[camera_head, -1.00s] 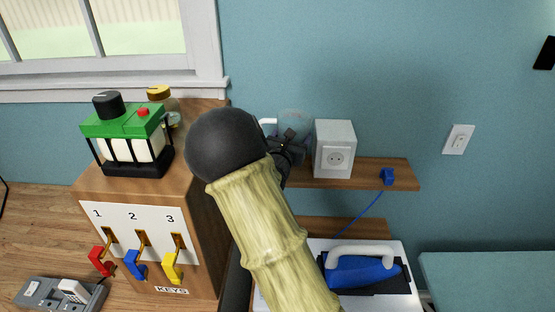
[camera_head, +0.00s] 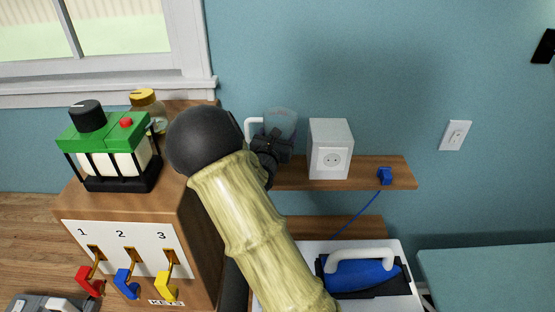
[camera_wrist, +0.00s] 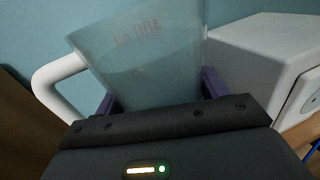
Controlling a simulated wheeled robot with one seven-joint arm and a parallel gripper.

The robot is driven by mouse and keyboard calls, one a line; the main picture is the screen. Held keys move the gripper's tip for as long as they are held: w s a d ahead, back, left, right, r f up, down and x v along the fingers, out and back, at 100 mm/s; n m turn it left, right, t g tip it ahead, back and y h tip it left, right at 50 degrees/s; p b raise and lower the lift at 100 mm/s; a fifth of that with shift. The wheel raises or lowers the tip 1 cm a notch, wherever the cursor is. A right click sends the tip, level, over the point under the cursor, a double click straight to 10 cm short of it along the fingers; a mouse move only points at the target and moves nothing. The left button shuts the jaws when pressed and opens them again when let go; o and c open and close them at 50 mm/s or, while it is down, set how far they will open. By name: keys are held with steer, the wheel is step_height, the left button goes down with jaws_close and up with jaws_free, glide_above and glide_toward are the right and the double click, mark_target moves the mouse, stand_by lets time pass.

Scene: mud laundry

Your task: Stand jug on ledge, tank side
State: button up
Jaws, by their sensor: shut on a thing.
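A clear jug (camera_head: 283,121) with a white handle (camera_head: 252,128) is at the left end of the wooden ledge (camera_head: 372,172), left of the white socket box. My gripper (camera_head: 271,146) is shut on it. In the wrist view the translucent jug (camera_wrist: 140,50) stands between the purple fingers (camera_wrist: 160,92), with faint reddish lettering on its wall and the handle (camera_wrist: 52,82) to the left. In the head view it looks roughly upright. My arm and gripper hide its base, so I cannot tell whether it touches the ledge.
The white socket box (camera_head: 330,148) stands close right of the jug. A blue plug (camera_head: 385,176) sits at the ledge's right end. A green-topped machine with a whitish tank (camera_head: 112,162) and a yellow-lidded jar (camera_head: 147,104) stand on the wooden cabinet at left. A blue iron (camera_head: 362,270) lies below.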

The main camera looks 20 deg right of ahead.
steer(key=f, duration=0.2)
steer(key=f+p, duration=0.1)
steer(key=shift+d+f, duration=0.2)
steer(key=shift+d, duration=0.05)
steer(key=shift+s+a+f, duration=0.1)
steer(key=shift+a, duration=0.1)
steer(key=shift+f, duration=0.15)
steer(key=shift+f+p, duration=0.6)
steer(key=shift+f, duration=1.35)
steer(key=shift+f, duration=0.1)
steer(key=o, duration=1.4)
